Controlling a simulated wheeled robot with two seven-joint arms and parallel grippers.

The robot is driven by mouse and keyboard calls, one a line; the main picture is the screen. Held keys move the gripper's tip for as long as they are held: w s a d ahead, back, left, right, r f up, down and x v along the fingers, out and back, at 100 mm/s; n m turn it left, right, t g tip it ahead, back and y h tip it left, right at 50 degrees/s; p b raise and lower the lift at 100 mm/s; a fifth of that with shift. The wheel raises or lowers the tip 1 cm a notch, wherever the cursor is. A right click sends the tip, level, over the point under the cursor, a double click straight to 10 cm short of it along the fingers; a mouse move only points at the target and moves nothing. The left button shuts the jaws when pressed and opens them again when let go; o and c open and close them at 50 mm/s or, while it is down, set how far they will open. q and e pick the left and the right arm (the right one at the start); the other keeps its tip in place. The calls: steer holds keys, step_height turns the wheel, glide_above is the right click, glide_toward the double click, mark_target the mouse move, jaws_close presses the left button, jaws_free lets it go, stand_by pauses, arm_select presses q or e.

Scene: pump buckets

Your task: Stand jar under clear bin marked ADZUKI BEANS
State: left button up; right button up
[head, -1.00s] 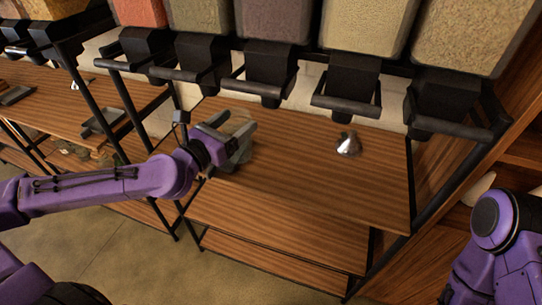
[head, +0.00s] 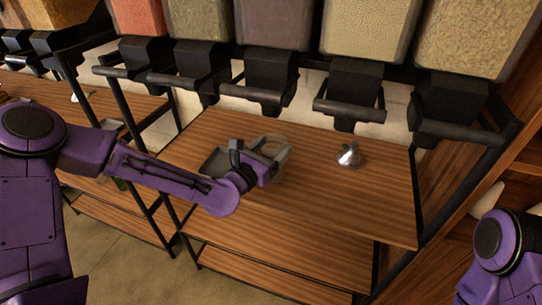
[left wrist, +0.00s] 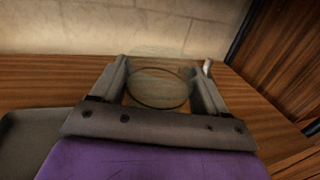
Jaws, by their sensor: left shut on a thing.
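The jar (head: 272,147) is clear glass and hard to make out in the head view. My left gripper (head: 270,155) is shut on it, over the wooden shelf below the bins. In the left wrist view the jar (left wrist: 158,88) shows as a round rim between the two fingers (left wrist: 160,95). I cannot tell if its base touches the shelf. Clear bins with black dispensers hang above: a mauve-brown one (head: 273,25) nearly above the jar, an olive one (head: 200,18) to its left and a pale one (head: 367,28) to its right. No label is readable. My right gripper is out of view.
A shiny metal scoop or funnel (head: 349,156) stands on the shelf (head: 330,195) to the jar's right. A grey tray (head: 215,162) lies to its left. Black dispenser handles hang low over the back edge. The shelf's front right is clear.

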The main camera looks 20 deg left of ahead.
arm_select(q)
step_height(320, 180, down, 2)
steer(key=shift+a+f, duration=0.1)
steer(key=shift+f, duration=0.1)
steer(key=shift+s+f, duration=0.1)
steer(key=shift+f, duration=0.1)
steer(key=o, duration=1.2)
steer(key=shift+r, duration=0.4)
steer(key=shift+f+p+v, duration=0.15)
steer(key=shift+p+v, duration=0.15)
steer(key=shift+v, duration=2.7)
steer(key=shift+f+p+v, duration=0.15)
steer(key=shift+p+v, duration=0.15)
steer(key=shift+v, duration=2.75)
